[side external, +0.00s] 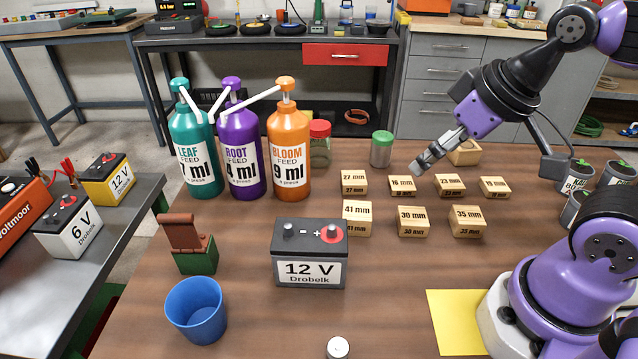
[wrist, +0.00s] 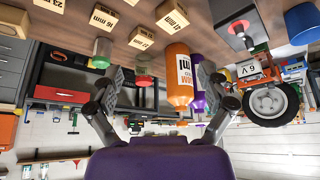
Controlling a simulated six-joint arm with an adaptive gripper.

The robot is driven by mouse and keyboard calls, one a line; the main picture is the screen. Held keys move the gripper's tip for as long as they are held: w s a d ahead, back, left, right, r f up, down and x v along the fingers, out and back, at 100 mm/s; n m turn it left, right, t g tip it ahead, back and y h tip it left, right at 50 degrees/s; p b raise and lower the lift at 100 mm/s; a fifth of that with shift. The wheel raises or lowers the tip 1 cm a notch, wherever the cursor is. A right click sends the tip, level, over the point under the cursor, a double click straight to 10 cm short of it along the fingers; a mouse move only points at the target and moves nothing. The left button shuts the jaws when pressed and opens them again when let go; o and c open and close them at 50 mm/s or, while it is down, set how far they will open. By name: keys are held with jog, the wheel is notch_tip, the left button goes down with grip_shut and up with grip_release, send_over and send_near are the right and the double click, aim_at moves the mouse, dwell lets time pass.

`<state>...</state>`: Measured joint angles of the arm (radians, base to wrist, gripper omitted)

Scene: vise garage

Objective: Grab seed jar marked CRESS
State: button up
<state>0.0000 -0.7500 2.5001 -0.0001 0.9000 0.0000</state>
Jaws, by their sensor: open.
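Two small jars stand at the back of the brown table. One has a green lid (side external: 382,149) and shows in the wrist view (wrist: 102,50). The other has a red lid (side external: 319,146), is partly hidden behind the orange bottle, and shows in the wrist view (wrist: 143,70). I cannot read CRESS on either jar. My gripper (side external: 424,166) is open and empty, tilted down just right of the green-lidded jar, above the wooden blocks. In the upside-down wrist view, the fingers (wrist: 163,76) are spread apart with nothing held.
Teal (side external: 198,155), purple (side external: 240,155) and orange (side external: 288,155) pump bottles stand left of the jars. Several wooden blocks (side external: 413,221) sit in front. A 12 V battery (side external: 309,252), blue cup (side external: 196,310) and yellow sheet (side external: 455,322) are nearer. Labelled pots (side external: 577,176) stand at right.

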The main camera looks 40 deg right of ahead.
jog(key=n+t+h, duration=0.1)
jog(key=n+t, duration=0.7)
jog(key=n, duration=2.8)
send_near(391, 142)
jog(key=shift+w+a+f, duration=0.1)
jog(key=shift+w+f, duration=0.05)
jog(key=shift+w, duration=0.3)
jog(key=shift+w+a+f, duration=0.1)
jog(key=shift+w+f, duration=0.05)
jog(key=shift+w, duration=0.3)
jog(key=shift+w+d+f+m, duration=0.15)
jog(key=shift+w+d+m, duration=0.1)
jog(key=shift+m, duration=0.25)
jog(key=x, duration=0.9)
jog(key=shift+w+f, duration=0.1)
jog(key=shift+w, duration=0.2)
jog(key=c, duration=1.3)
